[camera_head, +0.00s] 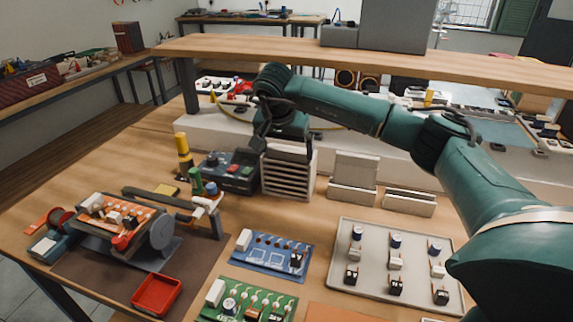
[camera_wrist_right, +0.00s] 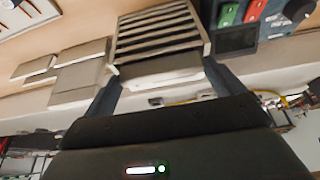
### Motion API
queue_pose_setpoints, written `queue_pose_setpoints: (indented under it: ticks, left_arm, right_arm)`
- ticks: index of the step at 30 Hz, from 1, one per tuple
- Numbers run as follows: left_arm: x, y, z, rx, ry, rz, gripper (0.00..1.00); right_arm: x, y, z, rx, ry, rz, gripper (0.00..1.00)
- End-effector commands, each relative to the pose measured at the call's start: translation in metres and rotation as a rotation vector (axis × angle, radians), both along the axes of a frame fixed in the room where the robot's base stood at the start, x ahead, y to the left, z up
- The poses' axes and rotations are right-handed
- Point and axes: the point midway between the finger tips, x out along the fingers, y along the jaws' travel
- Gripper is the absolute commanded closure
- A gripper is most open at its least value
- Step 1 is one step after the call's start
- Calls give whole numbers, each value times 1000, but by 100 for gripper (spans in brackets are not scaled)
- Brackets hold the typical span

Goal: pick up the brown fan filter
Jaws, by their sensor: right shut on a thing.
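The brown fan filter looks to be the pale tan slatted block (camera_head: 288,178), just right of the middle of the table in the head view. In the wrist view its slats (camera_wrist_right: 160,38) run across between my fingers. My right gripper (camera_head: 287,150) reaches down from behind and is shut on the block's upper end, one finger on each side; it also shows in the wrist view (camera_wrist_right: 160,68). The block stands upright at the table, and I cannot tell whether its base touches the wood. My left gripper is not in view.
A dark control box (camera_head: 228,172) with coloured buttons stands close left of the block. Pale blocks (camera_head: 354,178) stand to its right. A parts tray (camera_head: 340,262), a blue board (camera_head: 268,250) and a red bin (camera_head: 157,294) lie in front. A raised shelf (camera_head: 380,62) spans behind.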

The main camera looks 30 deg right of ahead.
Motion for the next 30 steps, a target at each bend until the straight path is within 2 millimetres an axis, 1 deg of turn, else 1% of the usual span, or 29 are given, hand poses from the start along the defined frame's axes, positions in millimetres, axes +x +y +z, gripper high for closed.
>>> queue_pose_setpoints:
  ticks: [5, 8, 11, 14, 24, 30]
  left_arm:
    - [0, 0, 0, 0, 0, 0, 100]
    - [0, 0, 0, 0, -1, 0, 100]
    - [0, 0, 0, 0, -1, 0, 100]
    - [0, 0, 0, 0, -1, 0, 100]
    - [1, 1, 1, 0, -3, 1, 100]
    - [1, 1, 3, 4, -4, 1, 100]
  right_arm:
    - [0, 0, 5, 1, -2, 0, 23]
    - [1, 0, 13, 0, -5, -1, 23]
    - [1, 0, 26, 1, -5, 0, 23]
    - [1, 1, 44, 0, -5, 1, 23]
    - [1, 0, 112, 1, -5, 0, 23]
    - [1, 0, 148, 1, -4, -1, 23]
